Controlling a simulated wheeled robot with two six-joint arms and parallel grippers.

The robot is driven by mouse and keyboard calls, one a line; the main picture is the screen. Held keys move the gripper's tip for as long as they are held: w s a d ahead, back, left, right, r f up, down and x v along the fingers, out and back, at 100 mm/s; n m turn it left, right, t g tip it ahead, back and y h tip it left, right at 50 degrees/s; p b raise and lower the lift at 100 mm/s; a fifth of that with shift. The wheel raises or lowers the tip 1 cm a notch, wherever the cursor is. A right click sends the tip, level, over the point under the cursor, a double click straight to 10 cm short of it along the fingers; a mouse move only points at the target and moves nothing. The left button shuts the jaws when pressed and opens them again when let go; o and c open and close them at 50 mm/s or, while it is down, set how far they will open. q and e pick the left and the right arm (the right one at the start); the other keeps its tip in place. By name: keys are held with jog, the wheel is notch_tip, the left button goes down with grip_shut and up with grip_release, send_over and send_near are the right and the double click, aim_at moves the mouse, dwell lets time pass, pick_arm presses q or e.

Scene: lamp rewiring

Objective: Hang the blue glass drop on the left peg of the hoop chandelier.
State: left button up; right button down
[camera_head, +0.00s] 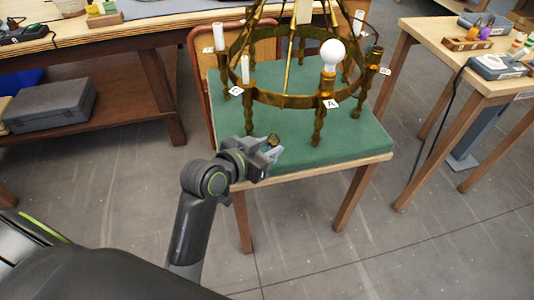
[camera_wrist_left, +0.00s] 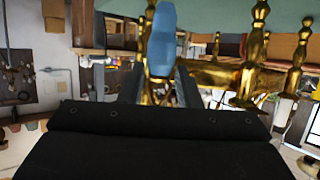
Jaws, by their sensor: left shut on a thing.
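The brass hoop chandelier (camera_head: 285,99) stands over the green-topped stool, with white candle sleeves, a round white bulb (camera_head: 332,53) and small letter tags on it. My left gripper (camera_head: 271,149) is in front of the hoop, below its front-left rim, above the stool's near edge. It is shut on the blue glass drop (camera_head: 273,156), with a small brass ring (camera_head: 273,138) above it. In the left wrist view the blue drop (camera_wrist_left: 160,42) stands between the fingers, with brass parts behind it. I cannot make out the left peg clearly. My right gripper is not in view.
The green cushion (camera_head: 345,145) is bare at its front right. A wooden table with small parts and a grey device (camera_head: 497,66) stands at right. A workbench (camera_head: 100,40) with a grey case (camera_head: 50,105) below is at left. Grey floor is open in front.

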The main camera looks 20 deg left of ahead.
pick_arm(q)
jog(key=w+a+b, duration=0.1)
jog(key=w+b, duration=0.1)
jog(key=w, duration=1)
jog(key=shift+w+a+f, duration=0.2)
jog(key=shift+a, duration=0.2)
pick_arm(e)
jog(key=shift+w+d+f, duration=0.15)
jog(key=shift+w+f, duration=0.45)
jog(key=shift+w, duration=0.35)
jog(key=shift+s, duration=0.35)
pick_arm(q)
jog(key=shift+p, duration=0.35)
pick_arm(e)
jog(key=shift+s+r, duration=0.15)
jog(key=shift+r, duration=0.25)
pick_arm(q)
jog(key=shift+f, duration=0.15)
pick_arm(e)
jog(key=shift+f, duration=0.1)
